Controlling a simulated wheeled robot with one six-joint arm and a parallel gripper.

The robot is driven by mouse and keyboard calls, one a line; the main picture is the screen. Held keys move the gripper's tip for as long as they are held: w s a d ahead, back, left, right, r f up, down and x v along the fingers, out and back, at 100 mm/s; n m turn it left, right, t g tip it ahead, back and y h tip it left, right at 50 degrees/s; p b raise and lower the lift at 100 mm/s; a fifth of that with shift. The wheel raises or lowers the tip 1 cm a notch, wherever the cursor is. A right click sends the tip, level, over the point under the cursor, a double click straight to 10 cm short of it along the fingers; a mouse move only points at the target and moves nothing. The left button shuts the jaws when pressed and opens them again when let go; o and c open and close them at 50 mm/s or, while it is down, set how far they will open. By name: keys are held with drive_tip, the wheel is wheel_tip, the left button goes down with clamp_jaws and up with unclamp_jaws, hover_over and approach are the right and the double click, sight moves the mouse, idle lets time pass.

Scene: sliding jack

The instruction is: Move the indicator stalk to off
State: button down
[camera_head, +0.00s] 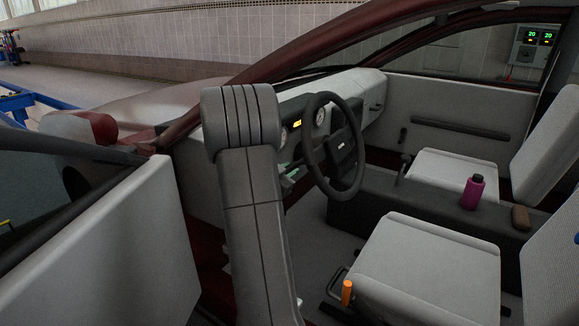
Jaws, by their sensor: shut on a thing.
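My grey arm rises in the foreground and bends at the top. It blocks the view of the area left of the steering wheel. My gripper is hidden behind it, so I cannot see what its jaws touch. The dark steering wheel (357,152) stands in front of the dashboard. A small dark and pale green part (293,172) shows between my arm and the wheel, near the steering column. I cannot tell whether it is the indicator stalk. The stalk's position cannot be read from this view.
The open grey door (130,250) is at the left, and the dark red door frame runs overhead. The driver's seat (425,265) is at lower right, with an orange-topped lever (347,292) beside it. A purple bottle (472,192) and a brown object (520,217) stand on the centre console.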

idle(0.3)
drive_tip(key=c, duration=1.2)
unclamp_jaws()
drive_tip(key=shift+f+b, duration=0.1)
drive_tip(key=shift+b, duration=0.2)
